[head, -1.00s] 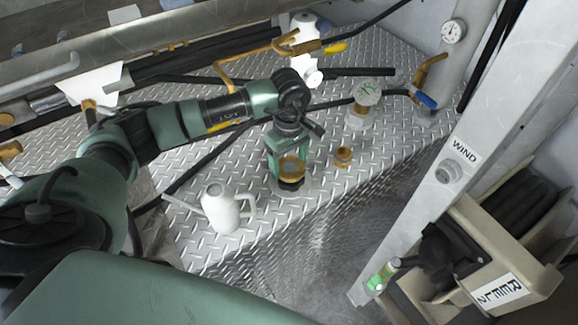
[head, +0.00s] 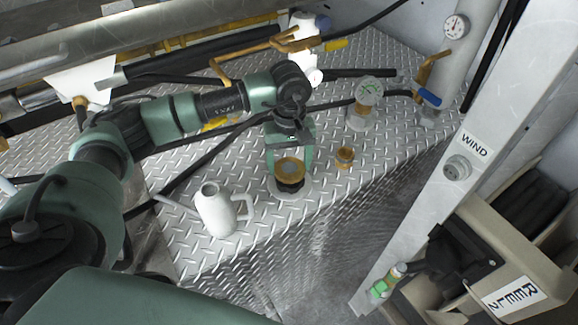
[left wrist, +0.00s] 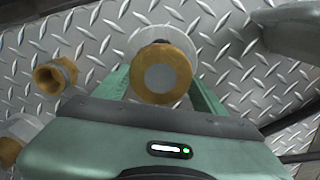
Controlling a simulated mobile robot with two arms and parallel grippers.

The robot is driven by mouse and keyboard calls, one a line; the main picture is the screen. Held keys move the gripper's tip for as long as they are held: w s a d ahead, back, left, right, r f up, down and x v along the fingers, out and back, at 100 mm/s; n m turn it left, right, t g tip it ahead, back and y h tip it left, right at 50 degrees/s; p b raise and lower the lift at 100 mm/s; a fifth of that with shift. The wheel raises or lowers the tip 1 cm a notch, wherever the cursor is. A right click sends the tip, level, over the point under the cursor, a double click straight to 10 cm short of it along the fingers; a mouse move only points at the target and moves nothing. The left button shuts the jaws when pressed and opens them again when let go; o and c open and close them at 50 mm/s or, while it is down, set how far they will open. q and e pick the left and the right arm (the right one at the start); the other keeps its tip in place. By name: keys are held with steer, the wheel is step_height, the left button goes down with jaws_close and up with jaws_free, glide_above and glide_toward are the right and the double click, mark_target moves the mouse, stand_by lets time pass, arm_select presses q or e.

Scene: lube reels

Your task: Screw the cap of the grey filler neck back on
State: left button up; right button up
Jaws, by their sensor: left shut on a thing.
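The brass-coloured cap (head: 290,168) sits over a dark neck on a round grey flange (head: 290,193) on the tread-plate deck. In the left wrist view the cap (left wrist: 160,75) is seen from above, round with a grey centre, with the pale flange (left wrist: 150,38) behind it. My left gripper (head: 289,160) points down at the neck, its green fingers (left wrist: 158,88) on either side of the cap and shut on it. Whether the thread is engaged cannot be told. My right gripper is not in view.
A white watering can (head: 217,211) stands front left of the neck. Black hoses (head: 200,160) cross the deck. A WIND-labelled post (head: 440,185) and reel box (head: 510,296) are at right.

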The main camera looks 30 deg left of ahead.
arm_select(q)
steer(key=shift+f+m+b, duration=0.2)
steer(key=shift+m+b, duration=0.6)
steer(key=shift+b, duration=0.05)
steer(key=shift+m+b, duration=0.65)
steer(key=shift+m, duration=0.25)
steer(key=shift+d+m+b, duration=0.1)
steer(key=shift+m+b, duration=0.3)
steer(key=shift+m, duration=0.3)
steer(key=shift+r, duration=0.15)
steer(key=shift+m, duration=0.3)
